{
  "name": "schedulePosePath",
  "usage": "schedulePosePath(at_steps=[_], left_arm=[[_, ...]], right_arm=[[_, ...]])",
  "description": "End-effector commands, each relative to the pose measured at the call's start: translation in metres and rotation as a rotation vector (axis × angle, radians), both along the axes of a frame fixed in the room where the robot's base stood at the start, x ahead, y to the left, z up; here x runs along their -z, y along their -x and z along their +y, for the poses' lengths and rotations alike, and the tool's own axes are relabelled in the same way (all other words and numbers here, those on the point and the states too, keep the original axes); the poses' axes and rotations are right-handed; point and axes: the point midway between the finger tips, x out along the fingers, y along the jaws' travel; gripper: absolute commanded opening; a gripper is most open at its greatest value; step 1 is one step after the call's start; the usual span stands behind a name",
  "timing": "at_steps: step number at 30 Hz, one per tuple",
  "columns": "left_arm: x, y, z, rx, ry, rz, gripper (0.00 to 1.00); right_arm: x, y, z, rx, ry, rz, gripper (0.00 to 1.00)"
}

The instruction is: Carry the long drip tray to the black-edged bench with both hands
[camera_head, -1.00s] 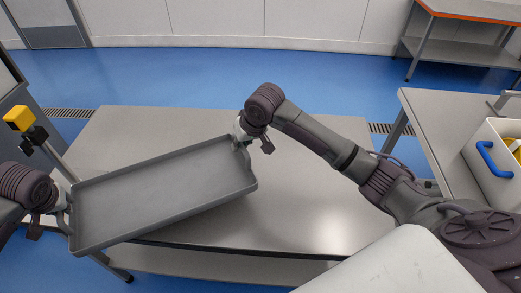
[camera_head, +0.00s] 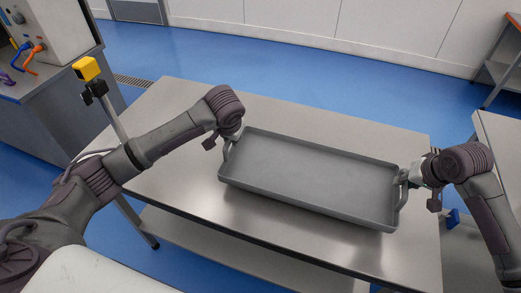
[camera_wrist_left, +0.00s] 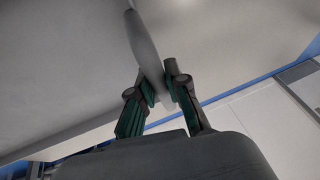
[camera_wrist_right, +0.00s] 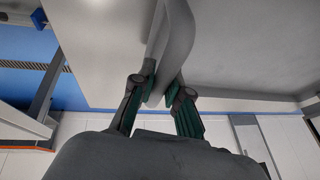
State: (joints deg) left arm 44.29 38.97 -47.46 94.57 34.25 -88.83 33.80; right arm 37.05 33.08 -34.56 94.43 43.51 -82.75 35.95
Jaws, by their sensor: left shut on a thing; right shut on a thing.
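The long grey drip tray (camera_head: 310,173) is over the grey bench (camera_head: 190,205), whose front edge shows a thin dark line. I cannot tell whether the tray touches the top or hangs just above it. My left gripper (camera_head: 229,137) is shut on the handle at the tray's left end; the left wrist view shows the fingers (camera_wrist_left: 162,95) around that handle (camera_wrist_left: 148,55). My right gripper (camera_head: 409,176) is shut on the right-end handle; the right wrist view shows its fingers (camera_wrist_right: 163,95) around the handle (camera_wrist_right: 174,45). The tray looks empty.
A yellow-topped post (camera_head: 87,69) stands at the bench's left side. A grey cabinet or counter (camera_head: 60,110) with a pale box (camera_head: 55,30) is at far left. Another table (camera_head: 500,135) stands close at right. The bench top behind the tray is clear.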

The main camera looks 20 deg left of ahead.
Motion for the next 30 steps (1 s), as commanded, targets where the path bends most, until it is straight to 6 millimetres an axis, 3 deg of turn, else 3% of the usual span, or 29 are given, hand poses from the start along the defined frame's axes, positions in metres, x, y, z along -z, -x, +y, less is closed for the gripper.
schedulePosePath(at_steps=[14,30], left_arm=[[0.005,0.0,0.0,-0.001,0.0,-0.002,0.0],[0.044,0.0,0.0,-0.001,0.0,-0.002,0.0]], right_arm=[[0.005,-0.001,0.0,0.0,-0.001,-0.003,0.0],[0.044,-0.001,0.0,0.001,0.0,-0.003,0.0]])
